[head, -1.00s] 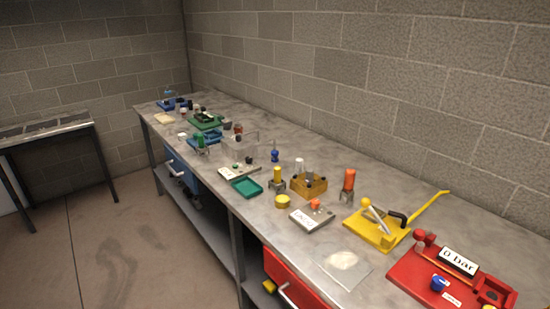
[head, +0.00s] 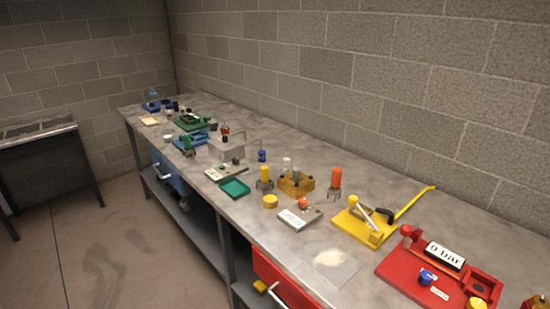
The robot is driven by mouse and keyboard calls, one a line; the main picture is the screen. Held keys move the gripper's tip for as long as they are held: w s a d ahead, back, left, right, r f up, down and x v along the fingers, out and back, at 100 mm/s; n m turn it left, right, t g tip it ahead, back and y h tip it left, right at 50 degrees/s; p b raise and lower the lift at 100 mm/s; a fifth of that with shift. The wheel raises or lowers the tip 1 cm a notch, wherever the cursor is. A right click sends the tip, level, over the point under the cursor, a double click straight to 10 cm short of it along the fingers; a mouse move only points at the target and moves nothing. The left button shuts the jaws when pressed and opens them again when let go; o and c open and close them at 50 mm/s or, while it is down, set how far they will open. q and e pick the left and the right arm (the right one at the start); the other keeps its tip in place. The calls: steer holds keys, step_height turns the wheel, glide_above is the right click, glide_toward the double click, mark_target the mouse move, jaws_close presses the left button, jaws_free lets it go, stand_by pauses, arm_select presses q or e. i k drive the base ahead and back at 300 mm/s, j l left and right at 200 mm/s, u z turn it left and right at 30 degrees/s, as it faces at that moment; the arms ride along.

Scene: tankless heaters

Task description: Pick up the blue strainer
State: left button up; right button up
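A small dark blue upright piece (head: 262,156) stands on the long grey workbench (head: 330,155), toward the wall and behind the yellow cylinder. It may be the blue strainer, but it is too small to tell. Another blue piece (head: 427,277), knob-like, sits on the red board (head: 405,270) at the lower right. Neither of my grippers is in view.
A yellow cylinder (head: 264,174) and an orange cylinder (head: 336,177) stand in small holders around an amber block (head: 297,186). A teal tray (head: 235,189) lies near the front edge. A yellow stand with a long handle (head: 364,229) is to the right. The floor (head: 110,245) at left is clear.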

mark_target(262, 154)
steer(key=i+j+z, duration=0.1)
steer(key=z, duration=0.35)
steer(key=i+j+z, duration=0.1)
steer(key=z, duration=0.3)
steer(key=j+z, duration=0.3)
steer(key=z, duration=0.15)
